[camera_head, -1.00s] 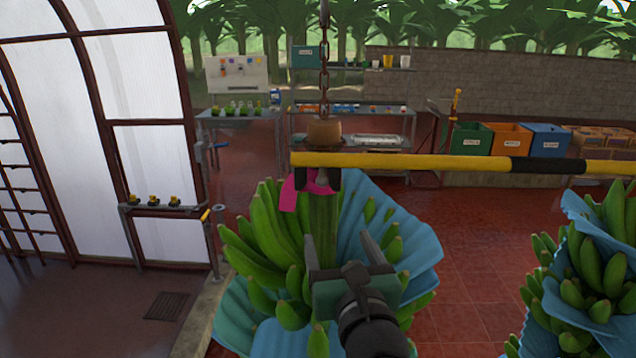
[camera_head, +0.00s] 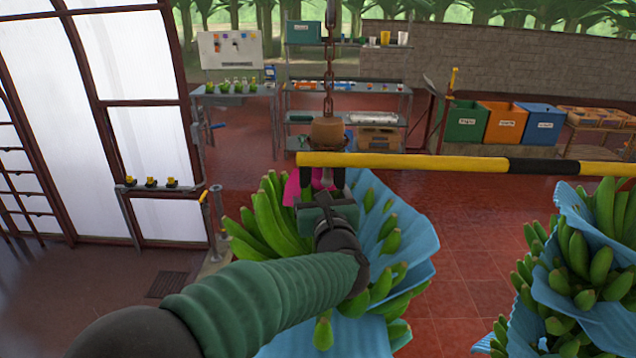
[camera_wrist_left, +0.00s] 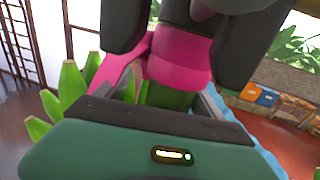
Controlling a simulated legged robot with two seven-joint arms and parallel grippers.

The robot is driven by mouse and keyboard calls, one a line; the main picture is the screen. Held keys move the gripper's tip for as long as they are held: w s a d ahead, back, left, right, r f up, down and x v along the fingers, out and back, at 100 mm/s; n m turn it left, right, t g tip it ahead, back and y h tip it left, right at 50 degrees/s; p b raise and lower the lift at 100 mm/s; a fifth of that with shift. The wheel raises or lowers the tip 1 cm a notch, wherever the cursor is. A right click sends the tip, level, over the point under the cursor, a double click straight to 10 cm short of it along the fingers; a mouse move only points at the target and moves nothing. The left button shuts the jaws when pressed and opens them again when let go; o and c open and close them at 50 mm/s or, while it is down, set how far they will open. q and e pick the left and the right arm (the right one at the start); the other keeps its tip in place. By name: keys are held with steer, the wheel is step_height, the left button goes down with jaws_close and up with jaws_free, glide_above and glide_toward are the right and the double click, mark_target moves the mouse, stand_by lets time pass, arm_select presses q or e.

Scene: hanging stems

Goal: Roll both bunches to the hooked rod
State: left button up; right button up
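The left banana bunch (camera_head: 270,225), green with blue sheeting, hangs below a chain and brown block (camera_head: 327,132). A pink wrap (camera_head: 293,187) is round its stem and also shows in the left wrist view (camera_wrist_left: 180,58). My left gripper (camera_head: 325,196) is at this stem, just under the wrap. In the wrist view its fingers (camera_wrist_left: 172,98) lie on either side of the stem; their grip is unclear. My right gripper is out of view.
A post with a blue handle (camera_head: 205,150) and a ledge (camera_head: 150,187) stand at the left by the white-paneled wall. Shelves (camera_head: 345,88) and colored bins (camera_head: 500,122) stand at the back. Red floor (camera_head: 455,225) is open between the bunches.

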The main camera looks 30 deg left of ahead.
mark_target(334, 196)
arm_select(q)
steer(key=shift+w+d+r, duration=0.1)
steer(key=shift+d+r, duration=0.05)
steer(key=shift+d, duration=0.6)
steer(key=shift+w+d+r, duration=0.1)
steer(key=shift+d, duration=0.65)
steer(key=shift+c, duration=1.2)
steer(key=shift+s+d, duration=0.1)
steer(key=shift+c, duration=1.2)
steer(key=shift+s+a, duration=0.25)
steer(key=shift+a, duration=0.4)
steer(key=c, duration=0.7)
steer(key=shift+c, duration=1.3)
steer(key=shift+w+d, duration=0.1)
steer(key=shift+d, duration=0.1)
jaws_close()
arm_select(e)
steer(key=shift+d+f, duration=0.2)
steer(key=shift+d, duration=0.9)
